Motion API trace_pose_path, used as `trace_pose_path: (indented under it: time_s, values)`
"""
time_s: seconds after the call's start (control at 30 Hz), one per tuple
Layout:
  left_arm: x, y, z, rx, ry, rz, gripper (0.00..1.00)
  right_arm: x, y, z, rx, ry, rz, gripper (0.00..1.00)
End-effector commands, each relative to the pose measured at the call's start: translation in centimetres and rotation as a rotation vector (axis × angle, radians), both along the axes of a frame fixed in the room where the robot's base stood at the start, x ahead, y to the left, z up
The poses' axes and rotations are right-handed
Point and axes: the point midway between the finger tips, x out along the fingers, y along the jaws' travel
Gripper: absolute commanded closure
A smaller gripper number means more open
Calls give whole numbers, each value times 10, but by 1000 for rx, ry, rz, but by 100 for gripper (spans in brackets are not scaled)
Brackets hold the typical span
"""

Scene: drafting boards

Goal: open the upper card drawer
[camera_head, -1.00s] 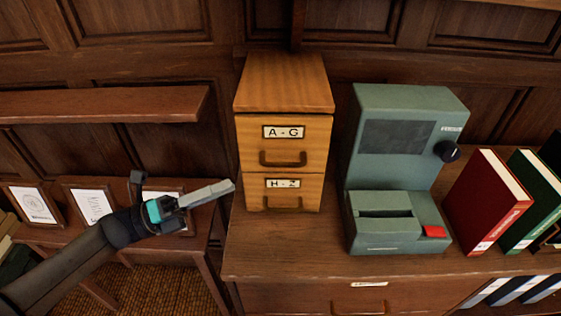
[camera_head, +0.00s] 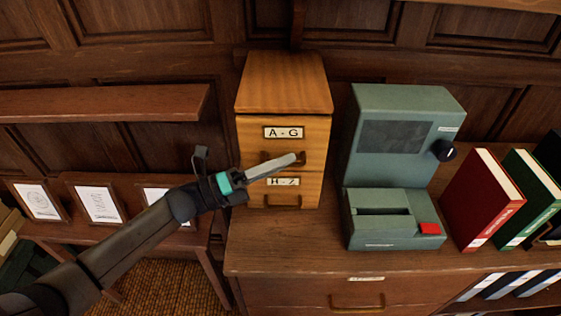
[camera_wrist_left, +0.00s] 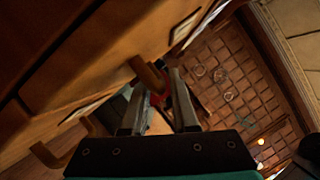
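The small wooden card cabinet (camera_head: 284,82) stands on the desk with two closed drawers. The upper card drawer (camera_head: 250,135) is labelled A-G and has a dark bar handle (camera_head: 268,156), partly hidden by my gripper. The lower drawer (camera_head: 248,190) is labelled H-Z. My left gripper (camera_head: 298,159) is in front of the upper handle. In the left wrist view its fingers (camera_wrist_left: 160,85) are apart, and a brown handle (camera_wrist_left: 148,72) lies at the fingertips, seemingly between them. Contact cannot be told. My right gripper is not in view.
A grey-green machine (camera_head: 400,170) stands right of the cabinet on the desk (camera_head: 290,248). Red (camera_head: 483,200) and green (camera_head: 530,195) books stand farther right. Framed pictures (camera_head: 98,203) and a wooden shelf (camera_head: 100,104) are at the left.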

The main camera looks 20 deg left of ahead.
Motion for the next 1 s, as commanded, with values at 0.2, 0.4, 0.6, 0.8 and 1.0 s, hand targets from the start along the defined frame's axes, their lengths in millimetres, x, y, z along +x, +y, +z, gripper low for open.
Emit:
trace_pose_path:
  time_s: [0.2,0.4,0.6,0.8,1.0]
  values:
    - [0,0,0,0,0,0,89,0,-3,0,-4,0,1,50]
    - [0,1,0,0,0,0,100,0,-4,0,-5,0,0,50]
    - [0,1,0,0,0,0,100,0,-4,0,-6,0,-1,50]
    - [0,1,0,0,0,0,100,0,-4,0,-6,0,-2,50]
    - [0,1,0,0,0,0,100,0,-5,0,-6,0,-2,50]
